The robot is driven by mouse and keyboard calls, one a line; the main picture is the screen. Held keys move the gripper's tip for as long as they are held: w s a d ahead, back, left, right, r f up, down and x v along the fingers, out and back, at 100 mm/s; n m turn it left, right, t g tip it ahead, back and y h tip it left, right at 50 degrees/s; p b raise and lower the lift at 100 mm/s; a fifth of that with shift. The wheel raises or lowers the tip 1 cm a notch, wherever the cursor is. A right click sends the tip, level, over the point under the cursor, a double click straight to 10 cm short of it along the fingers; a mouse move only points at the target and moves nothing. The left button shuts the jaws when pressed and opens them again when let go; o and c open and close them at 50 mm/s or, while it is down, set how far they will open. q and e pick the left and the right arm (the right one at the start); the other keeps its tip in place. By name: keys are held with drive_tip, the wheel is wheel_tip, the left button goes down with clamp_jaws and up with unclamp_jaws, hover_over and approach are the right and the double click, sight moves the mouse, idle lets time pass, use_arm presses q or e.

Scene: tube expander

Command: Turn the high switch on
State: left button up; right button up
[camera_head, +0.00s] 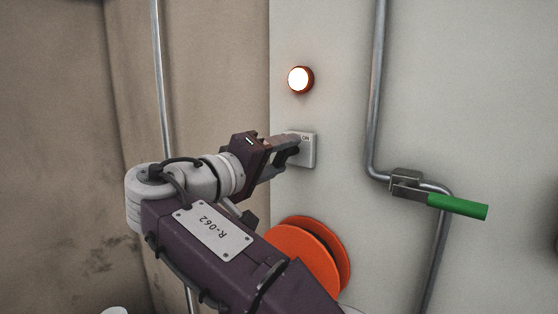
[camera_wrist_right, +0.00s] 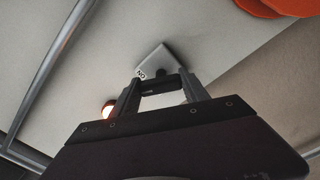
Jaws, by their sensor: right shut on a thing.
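The high switch (camera_head: 310,152) is a pale square plate marked ON, on the light grey wall panel in the head view. It also shows in the right wrist view (camera_wrist_right: 160,60), just beyond my fingertips. My right gripper (camera_head: 291,147) is at the front of this switch, and its fingers cover part of the plate. In the right wrist view my right gripper (camera_wrist_right: 160,86) is shut on the switch's dark lever, which is mostly hidden between the fingers. A round lamp (camera_head: 299,79) with an orange rim glows white above the switch. My left gripper is not in view.
An orange disc-shaped reel (camera_head: 312,255) is on the panel below the switch, partly behind my arm. A metal pipe (camera_head: 375,90) with a green-handled valve (camera_head: 457,206) runs to the right. Another thin pipe (camera_head: 160,80) stands at the left.

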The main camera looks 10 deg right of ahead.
drive_tip(key=shift+d+r+m, duration=0.15)
drive_tip(key=shift+r+m, duration=0.15)
drive_tip(key=shift+r, duration=0.1)
drive_tip(key=o, duration=1.3)
drive_tip(key=shift+c, duration=0.2)
drive_tip(key=shift+o, duration=0.6)
drive_tip(key=shift+w+d+f, duration=0.35)
drive_tip(key=shift+w+d, duration=0.1)
drive_tip(key=shift+w, duration=0.05)
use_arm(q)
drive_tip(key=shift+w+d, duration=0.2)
use_arm(e)
drive_tip(key=v, duration=0.9)
